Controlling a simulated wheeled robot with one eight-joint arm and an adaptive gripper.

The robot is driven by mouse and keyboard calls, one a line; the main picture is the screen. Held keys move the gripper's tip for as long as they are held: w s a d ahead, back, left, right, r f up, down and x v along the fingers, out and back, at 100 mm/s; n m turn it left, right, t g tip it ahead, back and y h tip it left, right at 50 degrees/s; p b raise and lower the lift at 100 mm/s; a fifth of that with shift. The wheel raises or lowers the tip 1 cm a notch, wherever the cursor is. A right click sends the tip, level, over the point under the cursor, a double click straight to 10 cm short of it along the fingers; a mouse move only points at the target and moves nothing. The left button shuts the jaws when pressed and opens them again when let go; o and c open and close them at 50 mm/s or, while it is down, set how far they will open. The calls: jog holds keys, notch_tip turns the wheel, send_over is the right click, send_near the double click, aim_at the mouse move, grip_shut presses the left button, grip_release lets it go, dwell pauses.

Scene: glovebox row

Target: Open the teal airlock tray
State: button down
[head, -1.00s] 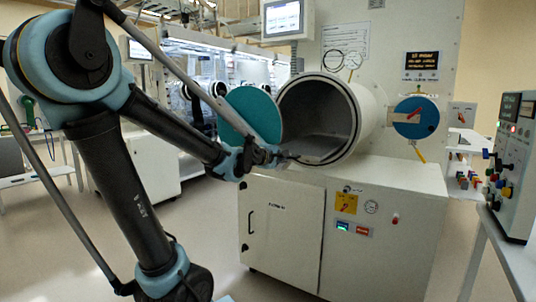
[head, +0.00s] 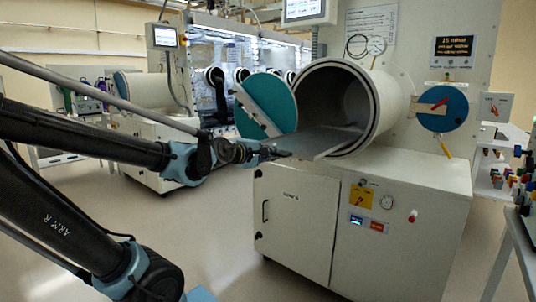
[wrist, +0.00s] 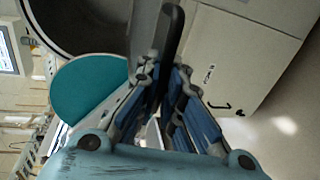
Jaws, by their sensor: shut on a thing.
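The airlock tray (head: 322,142) is a flat grey slab, sticking out to the left past the round chamber mouth; its rear part is still inside. In the wrist view it is a grey strip (wrist: 143,30) with a dark handle bar (wrist: 173,35) beside it. My gripper (head: 277,152) is at the tray's outer end, shut on the handle; the wrist view shows its blue-padded fingers (wrist: 168,85) closed around the bar's lower end. The exact contact is partly hidden. The teal round door (head: 268,105) stands swung open left of the mouth.
The white airlock chamber (head: 388,100) sits on a white cabinet (head: 410,205) with a gauge and switches. Open floor (head: 215,225) lies left of the cabinet. A control panel shows at the right edge.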

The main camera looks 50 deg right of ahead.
jog(key=shift+a, duration=0.2)
jog(key=c, duration=1.8)
grip_release()
jog(key=shift+a, duration=0.1)
jog(key=shift+o, duration=0.4)
jog(key=v, duration=0.7)
jog(key=shift+w+a, duration=0.2)
jog(key=shift+a, duration=0.05)
jog(key=shift+r, duration=0.1)
